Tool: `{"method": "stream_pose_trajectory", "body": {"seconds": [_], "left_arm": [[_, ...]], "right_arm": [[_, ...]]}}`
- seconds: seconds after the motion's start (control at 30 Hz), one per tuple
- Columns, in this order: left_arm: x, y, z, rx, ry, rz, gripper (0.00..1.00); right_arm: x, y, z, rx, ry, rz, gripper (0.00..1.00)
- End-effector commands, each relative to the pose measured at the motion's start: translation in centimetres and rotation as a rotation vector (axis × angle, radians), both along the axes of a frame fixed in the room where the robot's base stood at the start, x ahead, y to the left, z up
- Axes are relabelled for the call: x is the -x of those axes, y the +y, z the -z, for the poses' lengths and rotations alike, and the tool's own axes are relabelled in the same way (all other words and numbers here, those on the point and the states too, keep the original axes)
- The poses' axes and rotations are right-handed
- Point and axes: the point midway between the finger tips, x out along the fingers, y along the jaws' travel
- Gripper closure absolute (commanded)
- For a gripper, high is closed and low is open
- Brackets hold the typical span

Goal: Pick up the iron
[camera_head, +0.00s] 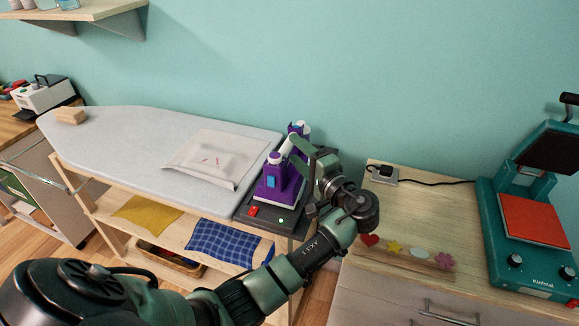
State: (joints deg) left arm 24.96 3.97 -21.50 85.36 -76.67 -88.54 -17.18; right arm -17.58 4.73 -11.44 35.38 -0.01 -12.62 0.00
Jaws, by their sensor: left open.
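The purple and white iron (276,187) rests on a dark station (270,226) with a red switch and a green light, at the right end of the ironing board (130,135). My left arm reaches in from the lower left. Its open gripper (293,150) is at the iron's upper right side, close to its handle, and partly covers it. I cannot tell whether the fingers touch the handle. My right gripper is out of view.
A white cloth (215,158) lies on the board, and a wooden block (70,116) sits at its far left. Folded yellow (147,212) and blue (222,242) fabrics lie on the shelf below. A teal heat press (525,220) stands on the right cabinet (400,195).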

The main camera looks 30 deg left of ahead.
Motion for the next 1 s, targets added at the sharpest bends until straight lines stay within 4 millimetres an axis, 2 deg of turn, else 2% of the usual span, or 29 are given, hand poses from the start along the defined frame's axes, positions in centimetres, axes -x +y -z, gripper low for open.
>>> {"method": "stream_pose_trajectory", "body": {"seconds": [0.13, 0.23, 0.47, 0.5, 0.67, 1.0], "left_arm": [[-1.0, 2.2, -0.6, -0.004, 0.001, -0.003, 0.51], [-1.6, 3.4, -0.3, -0.003, 0.002, -0.001, 0.51], [-1.8, 3.8, -0.1, 0.001, 0.0, 0.001, 0.51], [-1.8, 3.8, -0.1, 0.001, 0.0, 0.001, 0.53], [-1.8, 3.8, -0.1, 0.001, 0.001, 0.001, 0.98], [-1.8, 3.8, 0.0, 0.001, 0.002, 0.001, 1.0]], "right_arm": [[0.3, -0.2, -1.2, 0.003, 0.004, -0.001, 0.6], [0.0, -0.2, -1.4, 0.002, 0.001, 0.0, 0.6], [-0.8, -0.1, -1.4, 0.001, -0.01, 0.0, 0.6], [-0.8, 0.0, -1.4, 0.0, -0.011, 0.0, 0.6], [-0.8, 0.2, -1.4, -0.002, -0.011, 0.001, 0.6], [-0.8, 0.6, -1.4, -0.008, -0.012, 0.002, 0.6]]}}
